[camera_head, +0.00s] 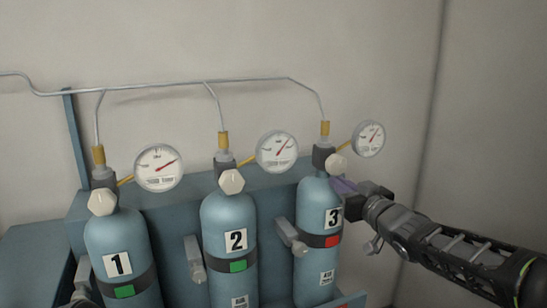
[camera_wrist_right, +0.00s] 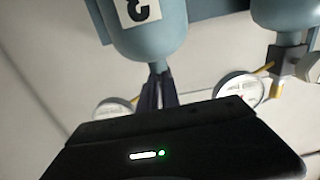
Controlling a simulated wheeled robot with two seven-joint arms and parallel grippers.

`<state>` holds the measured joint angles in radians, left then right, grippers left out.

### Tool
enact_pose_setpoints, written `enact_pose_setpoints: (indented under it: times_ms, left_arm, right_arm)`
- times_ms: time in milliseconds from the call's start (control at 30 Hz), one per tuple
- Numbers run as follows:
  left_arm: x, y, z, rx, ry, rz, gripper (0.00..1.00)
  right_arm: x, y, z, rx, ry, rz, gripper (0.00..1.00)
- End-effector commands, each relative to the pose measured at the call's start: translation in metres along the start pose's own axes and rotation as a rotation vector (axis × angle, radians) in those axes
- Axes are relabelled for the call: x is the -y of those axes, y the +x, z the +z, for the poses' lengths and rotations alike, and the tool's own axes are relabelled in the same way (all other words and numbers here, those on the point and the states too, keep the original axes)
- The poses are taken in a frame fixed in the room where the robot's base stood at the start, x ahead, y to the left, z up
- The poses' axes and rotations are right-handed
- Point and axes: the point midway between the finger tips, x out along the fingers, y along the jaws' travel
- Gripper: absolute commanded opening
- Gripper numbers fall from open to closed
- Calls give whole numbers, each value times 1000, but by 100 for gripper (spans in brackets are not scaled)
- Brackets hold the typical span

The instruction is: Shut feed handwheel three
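Cylinder three (camera_head: 316,205) is the rightmost blue cylinder, with a "3" label and a red tag on its band.
Cylinder one (camera_head: 121,237) and cylinder two (camera_head: 229,218) carry green tags and their own handwheels. Round gauges, such as the right one (camera_head: 369,139), sit beside the valves. A thin pipe (camera_head: 250,81) runs above. Wall space to the right is bare.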

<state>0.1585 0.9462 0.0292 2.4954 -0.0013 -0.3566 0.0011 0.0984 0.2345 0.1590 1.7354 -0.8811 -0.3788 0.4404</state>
Motion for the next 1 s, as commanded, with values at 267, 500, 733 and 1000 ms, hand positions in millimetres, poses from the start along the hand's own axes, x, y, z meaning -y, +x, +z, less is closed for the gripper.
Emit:
enact_pose_setpoints:
  times_ms: [267, 500, 733, 1000]
  left_arm:
    - [1, 4, 0, 0, 0, 0, 36]
    - [2, 4, 0, -1, 0, 0, 36]
    - [2, 4, 0, 0, 0, 0, 36]
    - [2, 6, 0, 0, 0, 0, 36]
  right_arm:
    - [14, 0, -14, -24, -5, -11, 0]
    - [17, 0, -16, -25, -6, -11, 0]
    - [18, 0, -17, -25, -7, -11, 0]
    - [18, 0, -15, -25, -7, -11, 0]
